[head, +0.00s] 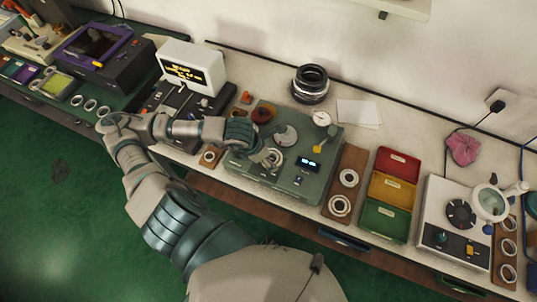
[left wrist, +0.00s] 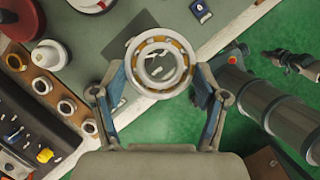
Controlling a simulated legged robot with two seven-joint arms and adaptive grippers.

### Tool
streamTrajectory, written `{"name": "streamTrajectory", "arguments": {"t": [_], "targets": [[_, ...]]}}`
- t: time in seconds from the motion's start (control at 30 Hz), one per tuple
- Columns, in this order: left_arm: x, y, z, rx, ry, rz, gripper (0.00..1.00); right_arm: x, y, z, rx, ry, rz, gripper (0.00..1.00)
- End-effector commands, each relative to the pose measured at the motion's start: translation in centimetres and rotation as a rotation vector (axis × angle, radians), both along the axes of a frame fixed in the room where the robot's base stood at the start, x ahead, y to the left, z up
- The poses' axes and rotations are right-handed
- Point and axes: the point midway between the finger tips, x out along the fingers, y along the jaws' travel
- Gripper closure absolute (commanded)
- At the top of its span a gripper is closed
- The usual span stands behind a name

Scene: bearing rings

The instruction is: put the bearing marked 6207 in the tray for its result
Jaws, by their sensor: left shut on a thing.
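My left gripper (head: 262,154) is over the green-grey test device (head: 240,173) in the head view. In the left wrist view my left gripper (left wrist: 160,82) is shut on a bearing (left wrist: 136,60), a pale ring with an orange-brown band, held between the fingertips. I cannot read a number on it.
A wooden board (head: 345,192) with two bearings lies between device and trays. A white device (head: 440,235) with a dial and a magnifier stands right of the trays. A black lens-like cylinder (head: 310,84) stands behind the green-grey device. A lit display (head: 190,70) is at left.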

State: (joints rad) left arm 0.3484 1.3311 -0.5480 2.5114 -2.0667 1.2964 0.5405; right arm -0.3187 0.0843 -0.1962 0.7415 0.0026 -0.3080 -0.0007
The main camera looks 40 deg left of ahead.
Motion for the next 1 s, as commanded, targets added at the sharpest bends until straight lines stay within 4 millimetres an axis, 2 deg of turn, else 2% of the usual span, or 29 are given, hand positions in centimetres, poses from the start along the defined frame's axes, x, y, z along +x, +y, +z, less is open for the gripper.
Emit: {"name": "streamTrajectory", "arguments": {"t": [0.53, 1.0], "targets": [[0.1, 0.0, 3.3, -0.001, -0.003, -0.001, 0.78, 0.3, 0.1, 2.7, 0.001, -0.006, 0.000, 1.00], [0.1, 0.0, 3.4, -0.001, -0.002, -0.001, 0.78, 0.4, 0.0, 2.8, 0.000, -0.006, 0.000, 1.00]]}}
